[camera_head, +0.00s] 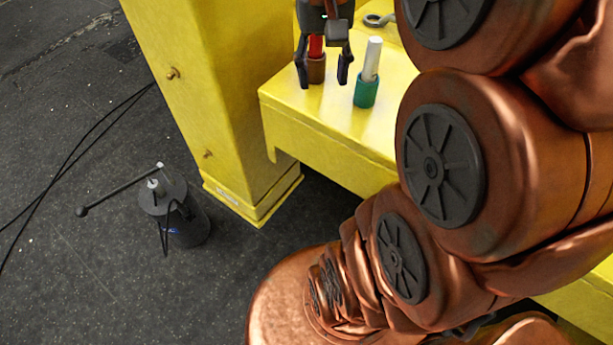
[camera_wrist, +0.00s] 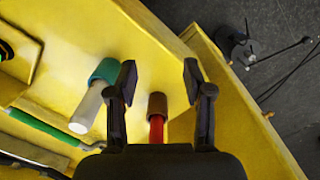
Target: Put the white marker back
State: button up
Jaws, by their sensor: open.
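The white marker (camera_head: 373,57) stands upright, slightly tilted, in a teal-green holder (camera_head: 366,93) on the yellow ledge (camera_head: 330,118). In the wrist view the white marker (camera_wrist: 86,108) and teal holder (camera_wrist: 105,71) lie just left of my left finger, outside the jaws. My gripper (camera_head: 322,80) is open and empty. Its fingers are spread either side of a brown holder (camera_head: 316,72) with a red marker (camera_head: 316,46) in it. In the wrist view the brown holder (camera_wrist: 157,104) and red marker (camera_wrist: 156,130) show between the fingers; I cannot tell whether they touch.
A yellow post (camera_head: 215,90) rises left of the ledge. A grey metal ring-ended part (camera_head: 378,20) lies behind the white marker. A green rod (camera_wrist: 38,128) shows at left in the wrist view. A black canister with a lever (camera_head: 178,215) and cables stand on the dark floor.

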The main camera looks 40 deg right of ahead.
jog(key=s+a+f+n, duration=0.3)
jog(key=s+a+f, duration=0.2)
jog(key=f, duration=0.2)
jog(key=s+a+f+n+g, duration=0.1)
jog(key=s+a+f+n, duration=0.1)
jog(key=s+a+f, duration=0.4)
notch_tip(320, 180, down, 2)
jog(key=shift+a+n, duration=0.3)
jog(key=shift+n, duration=0.1)
jog(key=shift+f+b, duration=0.65)
jog(key=shift+b, duration=0.05)
